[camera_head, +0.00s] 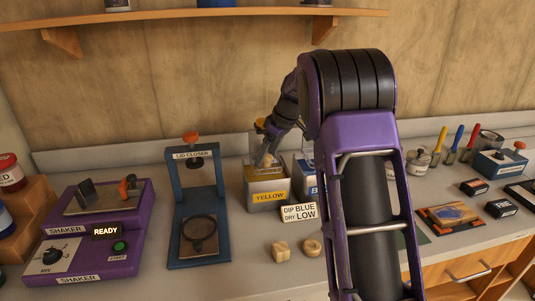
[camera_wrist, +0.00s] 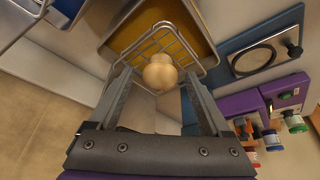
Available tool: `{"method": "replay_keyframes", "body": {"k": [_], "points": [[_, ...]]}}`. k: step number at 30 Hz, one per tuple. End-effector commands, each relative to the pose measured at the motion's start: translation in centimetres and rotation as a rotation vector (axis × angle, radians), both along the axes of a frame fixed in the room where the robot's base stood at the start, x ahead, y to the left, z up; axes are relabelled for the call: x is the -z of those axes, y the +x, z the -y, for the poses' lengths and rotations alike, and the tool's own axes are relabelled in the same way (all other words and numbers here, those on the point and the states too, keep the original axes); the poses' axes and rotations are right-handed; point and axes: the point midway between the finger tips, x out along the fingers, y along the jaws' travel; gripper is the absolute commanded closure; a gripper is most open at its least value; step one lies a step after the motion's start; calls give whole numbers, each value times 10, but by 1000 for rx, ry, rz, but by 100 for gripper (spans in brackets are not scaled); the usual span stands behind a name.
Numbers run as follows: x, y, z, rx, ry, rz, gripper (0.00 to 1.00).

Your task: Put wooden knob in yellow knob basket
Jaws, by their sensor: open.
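The wooden knob (camera_wrist: 160,72) is a pale round piece. In the wrist view it shows between the tips of my gripper (camera_wrist: 160,82), over the wire basket (camera_wrist: 180,42) at the yellow container. My gripper is open, with a finger on either side of the knob. I cannot tell whether the knob touches the basket's bottom. In the head view my gripper (camera_head: 266,156) points down into the basket above the box labelled YELLOW (camera_head: 268,190), and a bit of pale wood shows there.
Two more pale wooden pieces, a blocky one (camera_head: 281,250) and a round one (camera_head: 312,247), lie on the bench in front. A sign reading DIP BLUE, DRY LOW (camera_head: 299,212) stands beside the yellow box. A blue box (camera_head: 305,178) adjoins it, and the lid closer (camera_head: 176,205) stands left.

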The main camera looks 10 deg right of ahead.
Motion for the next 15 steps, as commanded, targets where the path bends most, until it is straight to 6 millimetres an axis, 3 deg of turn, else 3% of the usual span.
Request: {"method": "replay_keyframes", "body": {"k": [7,15], "points": [[-18,-3,4,1,0,4,18],[-73,-19,20,1,-1,5,18]]}}
